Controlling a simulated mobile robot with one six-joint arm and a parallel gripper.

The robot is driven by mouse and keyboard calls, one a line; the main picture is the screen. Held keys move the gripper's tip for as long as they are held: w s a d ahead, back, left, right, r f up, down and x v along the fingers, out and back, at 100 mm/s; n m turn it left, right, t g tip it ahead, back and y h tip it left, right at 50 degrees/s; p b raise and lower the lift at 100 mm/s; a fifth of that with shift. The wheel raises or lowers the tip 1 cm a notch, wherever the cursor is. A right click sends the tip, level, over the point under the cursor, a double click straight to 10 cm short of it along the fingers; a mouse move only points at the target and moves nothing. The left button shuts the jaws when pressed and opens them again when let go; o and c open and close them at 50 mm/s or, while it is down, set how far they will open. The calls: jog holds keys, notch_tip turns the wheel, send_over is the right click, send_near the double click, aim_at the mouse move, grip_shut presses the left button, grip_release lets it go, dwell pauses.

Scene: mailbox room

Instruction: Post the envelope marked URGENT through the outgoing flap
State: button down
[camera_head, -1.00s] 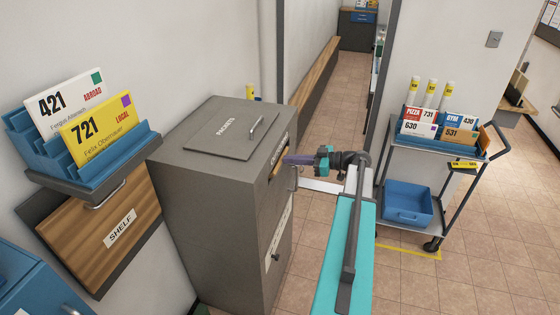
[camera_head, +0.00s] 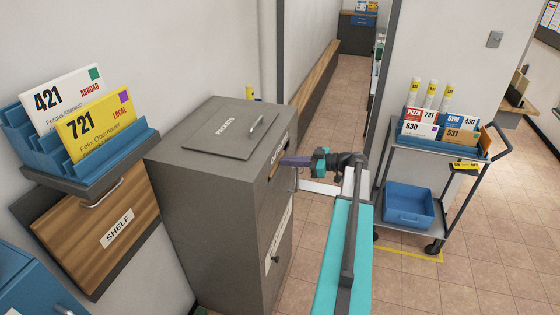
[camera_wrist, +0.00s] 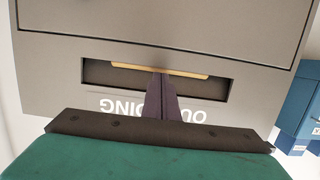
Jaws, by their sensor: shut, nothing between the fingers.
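The grey mail cabinet (camera_head: 220,190) stands in the middle of the head view. In the wrist view its slot (camera_wrist: 98,76) shows dark, with the upside-down OUTGOING label (camera_wrist: 195,113) beside it. A thin tan strip (camera_wrist: 190,73) lies along one long edge of the slot; I cannot tell if it is an envelope's edge. My gripper (camera_wrist: 160,76) is shut and empty, its dark purple fingers together with their tips at the slot. It also shows at the cabinet's front in the head view (camera_head: 283,161). No envelope marked URGENT can be read.
A blue rack (camera_head: 120,155) on the left shelf holds the 421 ABROAD and 721 LOCAL envelopes. A trolley (camera_head: 458,226) at the right carries numbered mail, tubes and a blue bin (camera_head: 409,204).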

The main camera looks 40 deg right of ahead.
jog(key=shift+w+a+f, duration=0.1)
jog(key=shift+w+a+f+b, duration=0.1)
jog(key=shift+w+a+b, duration=0.2)
jog(key=shift+w+b, duration=0.4)
jog(key=shift+s, duration=0.2)
jog(key=f+b+v, duration=0.2)
jog(key=b+v, duration=0.3)
jog(key=v, duration=0.6)
jog(key=shift+s+d, duration=0.3)
jog(key=shift+s, duration=0.15)
jog(key=shift+f, duration=0.1)
dwell(0.9)
